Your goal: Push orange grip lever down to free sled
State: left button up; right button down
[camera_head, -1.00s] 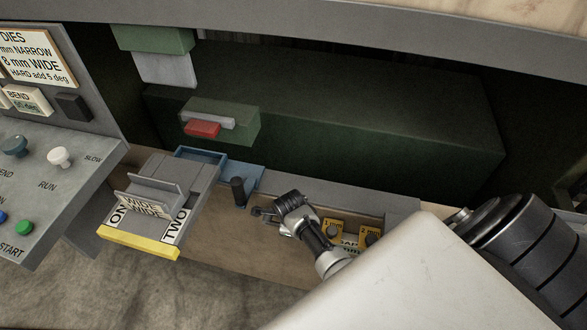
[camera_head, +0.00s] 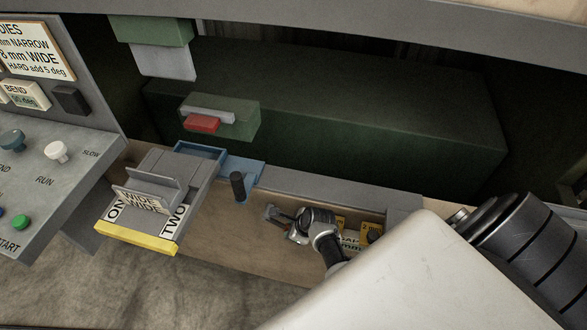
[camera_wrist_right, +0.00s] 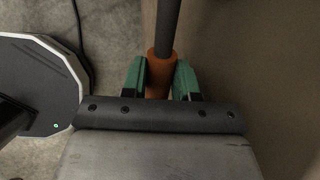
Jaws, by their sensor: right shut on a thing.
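The orange grip (camera_wrist_right: 161,66) sits on a dark rod (camera_wrist_right: 167,25) in the right wrist view. My right gripper (camera_wrist_right: 160,78) has its green fingers on both sides of the grip and is shut on it. In the head view my right gripper (camera_head: 282,217) is low at the recess front, right of a dark upright peg (camera_head: 238,187); the orange grip is hidden there. A grey sled-like carriage (camera_head: 190,170) with a yellow front edge, marked WIDE and TWO, stands to the left. I cannot tell whether it is free. My left gripper is not in view.
A sloped control panel (camera_head: 50,180) with knobs and buttons stands at the left. A blue tray (camera_head: 243,168) lies behind the peg. A large dark green block (camera_head: 340,110) fills the back. Yellow labelled parts (camera_head: 340,222) sit close right of my gripper.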

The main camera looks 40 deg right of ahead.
jog(key=c, duration=0.8)
grip_release()
jog(key=shift+c, duration=0.2)
